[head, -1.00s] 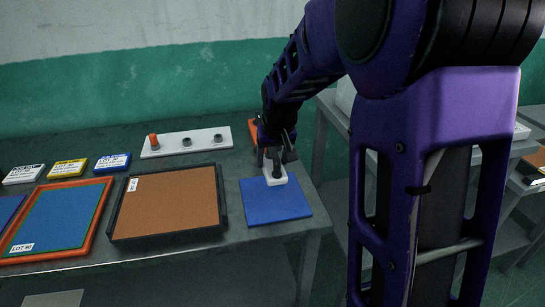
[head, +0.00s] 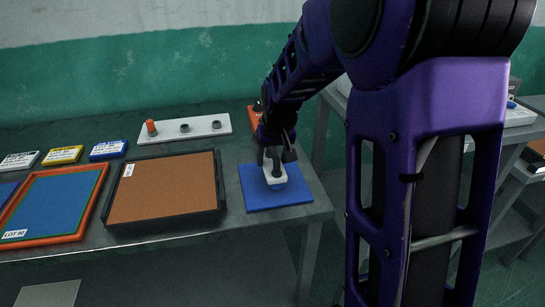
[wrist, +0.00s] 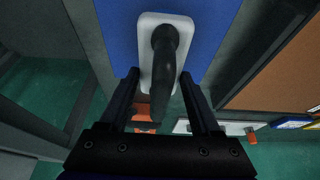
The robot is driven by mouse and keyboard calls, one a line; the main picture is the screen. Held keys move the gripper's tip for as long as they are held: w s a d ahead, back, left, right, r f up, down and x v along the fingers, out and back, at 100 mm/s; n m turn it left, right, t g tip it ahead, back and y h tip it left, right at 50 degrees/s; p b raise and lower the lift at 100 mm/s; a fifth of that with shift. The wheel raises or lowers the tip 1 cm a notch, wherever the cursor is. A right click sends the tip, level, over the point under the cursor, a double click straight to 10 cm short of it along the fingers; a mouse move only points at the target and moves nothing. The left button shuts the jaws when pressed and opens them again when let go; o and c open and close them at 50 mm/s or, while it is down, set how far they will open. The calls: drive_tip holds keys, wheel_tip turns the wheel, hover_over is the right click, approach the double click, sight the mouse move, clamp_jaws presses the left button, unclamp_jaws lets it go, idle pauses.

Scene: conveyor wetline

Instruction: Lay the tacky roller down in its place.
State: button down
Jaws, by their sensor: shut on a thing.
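The tacky roller has a white, round-cornered head and a black handle. It is at the blue pad (head: 298,193) in the head view, over the pad's back-middle part. My gripper (head: 273,158) reaches down from above and is shut on the roller. In the wrist view the roller (wrist: 151,30) lies against the blue of the pad (wrist: 215,25), its black handle pointing back between the fingers of my gripper (wrist: 160,78). I cannot tell whether the white head touches the pad. An orange item (head: 253,119) lies behind my gripper, partly hidden by it.
A black-framed tray with a brown sheet (head: 165,187) stands just left of the pad. Left of it is an orange-framed blue board (head: 50,203). A white strip with knobs (head: 207,126) and several lot-labelled blocks (head: 108,149) lie behind. The bench's front edge is near.

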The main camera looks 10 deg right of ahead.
drive_tip(key=shift+f, duration=0.5)
unclamp_jaws()
drive_tip(key=p+v, duration=1)
drive_tip(key=v, duration=0.7)
drive_tip(key=shift+r+p, duration=0.15)
drive_tip(key=shift+p, duration=0.25)
